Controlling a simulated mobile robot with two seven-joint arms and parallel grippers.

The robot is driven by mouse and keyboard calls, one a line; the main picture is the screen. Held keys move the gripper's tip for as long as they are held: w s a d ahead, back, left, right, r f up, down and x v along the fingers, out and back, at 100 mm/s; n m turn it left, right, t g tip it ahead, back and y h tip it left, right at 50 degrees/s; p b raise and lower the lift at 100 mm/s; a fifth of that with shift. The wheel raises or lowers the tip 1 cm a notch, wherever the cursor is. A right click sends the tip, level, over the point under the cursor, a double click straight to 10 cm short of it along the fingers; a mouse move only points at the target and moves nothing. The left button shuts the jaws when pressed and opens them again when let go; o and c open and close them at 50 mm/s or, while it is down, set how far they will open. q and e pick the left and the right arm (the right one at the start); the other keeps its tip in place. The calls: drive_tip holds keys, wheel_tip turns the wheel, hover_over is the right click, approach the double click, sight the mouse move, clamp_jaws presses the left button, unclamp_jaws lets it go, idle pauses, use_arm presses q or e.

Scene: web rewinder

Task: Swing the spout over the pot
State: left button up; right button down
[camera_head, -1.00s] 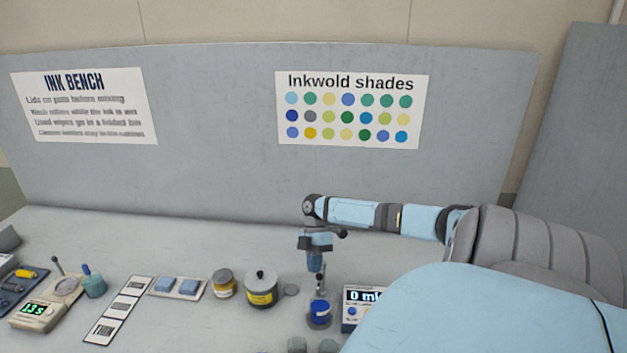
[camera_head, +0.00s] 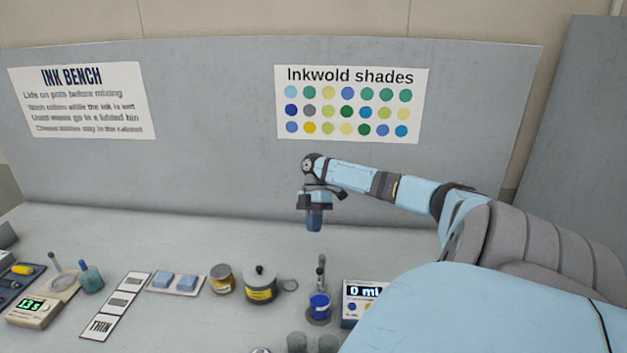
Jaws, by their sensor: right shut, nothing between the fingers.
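A small grey metal spout (camera_head: 321,265) stands upright at the back of the dispenser, just behind a pot of blue ink (camera_head: 319,303) on a dark round base. From this angle I cannot tell whether its outlet is over the pot. My right gripper (camera_head: 314,226) points down, shut and empty, in the air above and behind the spout, clear of it. My left gripper is not in view.
A box reading 0 ml (camera_head: 360,297) stands right of the blue pot. Two dark round-topped objects (camera_head: 297,342) are in front. The bench behind is clear.

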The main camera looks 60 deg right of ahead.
drive_tip(key=shift+v, duration=2.05)
drive_tip(key=shift+s+f, duration=0.1)
drive_tip(key=shift+s, duration=0.05)
